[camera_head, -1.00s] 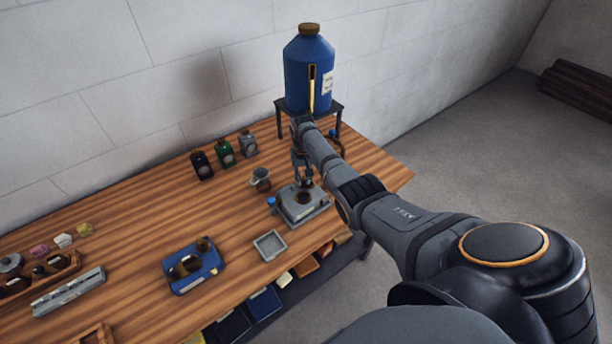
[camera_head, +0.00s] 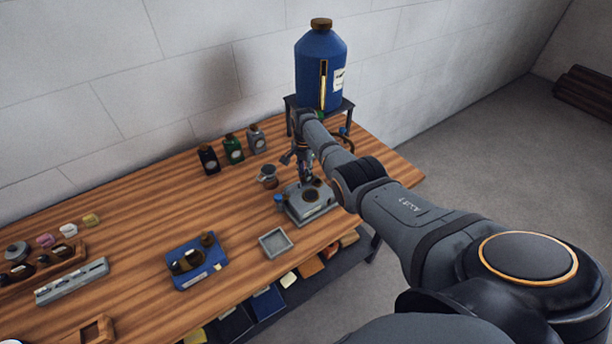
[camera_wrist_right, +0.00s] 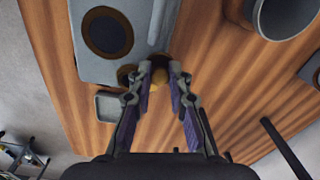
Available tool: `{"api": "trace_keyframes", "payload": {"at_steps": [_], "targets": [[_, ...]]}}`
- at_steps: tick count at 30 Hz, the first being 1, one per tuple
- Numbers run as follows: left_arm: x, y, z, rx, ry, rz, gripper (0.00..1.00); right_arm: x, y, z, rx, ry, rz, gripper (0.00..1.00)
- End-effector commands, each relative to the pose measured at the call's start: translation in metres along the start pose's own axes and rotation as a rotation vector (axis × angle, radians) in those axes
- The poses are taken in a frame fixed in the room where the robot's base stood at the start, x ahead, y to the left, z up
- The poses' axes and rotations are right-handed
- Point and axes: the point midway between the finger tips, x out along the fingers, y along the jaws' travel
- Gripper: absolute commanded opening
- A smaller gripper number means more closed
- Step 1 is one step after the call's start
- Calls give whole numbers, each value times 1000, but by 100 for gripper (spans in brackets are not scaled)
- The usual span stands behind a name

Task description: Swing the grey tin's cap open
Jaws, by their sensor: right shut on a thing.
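The grey tin (camera_head: 255,139) stands upright at the back of the wooden table, to the right of a green tin and a black tin. It has a small dark cap that looks closed, though it is small in the head view. My right gripper (camera_head: 303,176) is apart from the tin, in front and to the right of it, low over a grey device (camera_head: 312,204). In the right wrist view its fingertips (camera_wrist_right: 160,70) are shut on a small brass-coloured piece (camera_wrist_right: 160,78) beside the device. The rest of that piece is hidden. My left gripper is not in view.
A grey mug (camera_head: 267,177) stands close left of my right gripper. A big blue tank (camera_head: 320,60) on a dark stand is behind my arm. A grey tray (camera_head: 275,242) and a blue device (camera_head: 190,275) are nearer the front. Bare wood lies left of the mug.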

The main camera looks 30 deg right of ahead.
Motion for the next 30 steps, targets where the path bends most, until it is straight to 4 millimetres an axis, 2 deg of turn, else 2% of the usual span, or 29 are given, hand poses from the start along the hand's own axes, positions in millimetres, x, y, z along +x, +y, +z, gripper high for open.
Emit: {"api": "trace_keyframes", "payload": {"at_steps": [12, 30], "targets": [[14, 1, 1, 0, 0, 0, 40, 0, -7, -3, 210, 1, -2, 0], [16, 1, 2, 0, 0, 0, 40, -2, -9, -4, 250, 1, -4, 0]]}}
